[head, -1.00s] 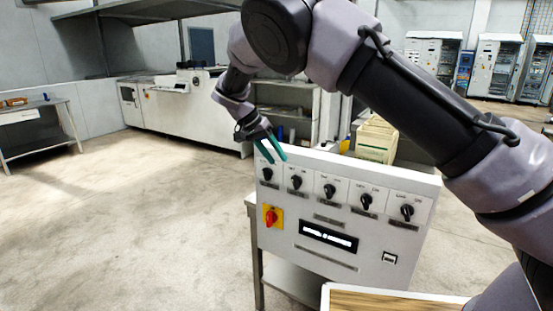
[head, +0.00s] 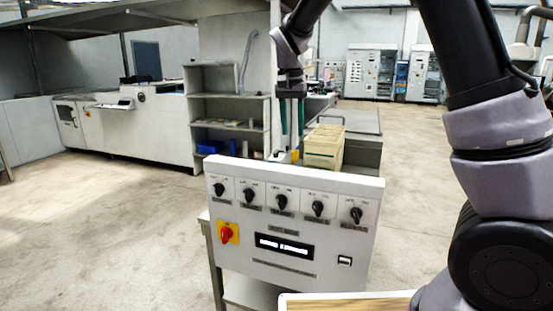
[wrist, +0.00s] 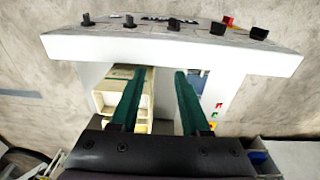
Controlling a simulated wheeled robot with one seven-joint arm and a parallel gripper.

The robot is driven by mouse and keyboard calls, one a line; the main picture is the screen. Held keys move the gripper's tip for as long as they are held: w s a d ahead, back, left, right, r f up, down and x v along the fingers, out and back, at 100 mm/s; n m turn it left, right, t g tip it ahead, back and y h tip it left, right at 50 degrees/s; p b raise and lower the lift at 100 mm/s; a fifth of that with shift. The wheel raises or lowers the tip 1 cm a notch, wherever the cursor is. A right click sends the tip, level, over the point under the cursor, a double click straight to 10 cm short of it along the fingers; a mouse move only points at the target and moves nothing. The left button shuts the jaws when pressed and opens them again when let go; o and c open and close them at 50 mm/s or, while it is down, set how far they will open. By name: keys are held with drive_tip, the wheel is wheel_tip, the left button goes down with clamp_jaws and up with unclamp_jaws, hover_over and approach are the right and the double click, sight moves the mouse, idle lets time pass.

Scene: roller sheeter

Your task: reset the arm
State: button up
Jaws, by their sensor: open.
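My gripper (head: 292,118) has two green fingers that point down, apart and with nothing between them. It hangs above and behind the white control panel (head: 290,247) in the head view. The panel has a row of several black knobs, a red rotary switch on a yellow plate (head: 228,232) and a lit display (head: 284,246). In the wrist view the fingers (wrist: 155,85) stand open, short of the panel's top edge (wrist: 170,48). The gripper touches nothing that I can see.
A cream crate stack (head: 323,147) stands behind the panel, near the gripper. A wood-topped surface with a white rim (head: 350,297) is in front. Open shelves (head: 228,110) and a long white machine (head: 130,115) stand at the back left. The floor at left is clear.

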drive_tip(key=s+d+r+t+y, duration=0.1)
drive_tip(key=s+d+r+y, duration=0.1)
drive_tip(key=s+d+r, duration=0.4)
drive_tip(key=s+d+r+t+y, duration=0.1)
drive_tip(key=s+d+r, duration=0.3)
drive_tip(key=d, duration=0.4)
drive_tip(key=s+d+t, duration=0.2)
drive_tip(key=s+d, duration=0.1)
drive_tip(key=s, duration=0.3)
drive_tip(key=s+d+t, duration=0.2)
drive_tip(key=s+d, duration=0.1)
drive_tip(key=s, duration=0.4)
drive_tip(key=shift+s+d+r+t, duration=0.2)
drive_tip(key=shift+d+t, duration=0.1)
drive_tip(key=shift+d, duration=0.1)
